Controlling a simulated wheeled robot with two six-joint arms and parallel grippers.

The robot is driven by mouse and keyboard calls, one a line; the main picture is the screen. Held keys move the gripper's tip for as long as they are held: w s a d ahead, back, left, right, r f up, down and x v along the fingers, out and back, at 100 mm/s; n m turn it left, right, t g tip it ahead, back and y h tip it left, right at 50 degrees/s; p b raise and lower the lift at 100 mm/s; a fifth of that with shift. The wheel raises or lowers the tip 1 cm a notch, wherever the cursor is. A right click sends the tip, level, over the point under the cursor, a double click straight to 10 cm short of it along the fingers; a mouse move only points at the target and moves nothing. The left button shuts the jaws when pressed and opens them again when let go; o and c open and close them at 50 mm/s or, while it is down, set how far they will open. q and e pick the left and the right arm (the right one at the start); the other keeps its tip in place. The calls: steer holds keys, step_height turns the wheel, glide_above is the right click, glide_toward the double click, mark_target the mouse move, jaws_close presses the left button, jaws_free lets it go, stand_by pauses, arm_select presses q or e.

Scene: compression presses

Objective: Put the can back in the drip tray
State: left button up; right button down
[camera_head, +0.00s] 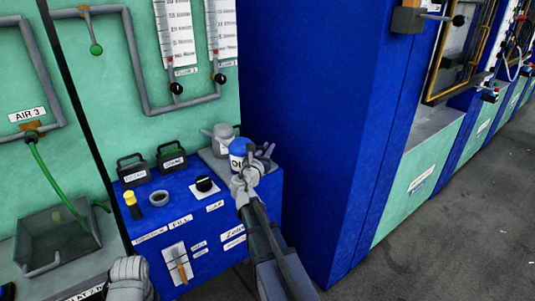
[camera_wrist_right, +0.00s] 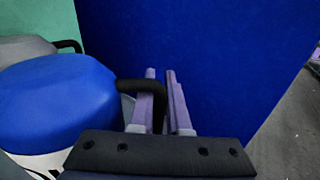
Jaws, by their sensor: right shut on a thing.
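The can (camera_head: 239,148) has a blue top and a white label with dark letters. It stands upright at the back right of the blue cabinet top; its blue top fills the left of the wrist view (camera_wrist_right: 60,100). My right gripper (camera_head: 266,154) is at the can's right side. In the wrist view its purple fingers (camera_wrist_right: 162,100) are close together, shut at the can's black handle (camera_wrist_right: 140,86). The grey drip tray (camera_head: 208,156) shows under and left of the can. Whether the can touches it is hidden. My left gripper's fingers are not in view.
A grey can (camera_head: 223,133) stands close behind the blue-topped can. Two black containers (camera_head: 172,157), a black knob (camera_head: 204,184), a grey ring (camera_head: 159,198) and a yellow-topped item (camera_head: 132,203) occupy the cabinet top. A tall blue wall (camera_head: 310,110) rises close on the right.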

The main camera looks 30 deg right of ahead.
mark_target(240, 153)
steer(key=c, duration=0.9)
jaws_free()
steer(key=shift+r, duration=0.1)
steer(key=v, duration=1.2)
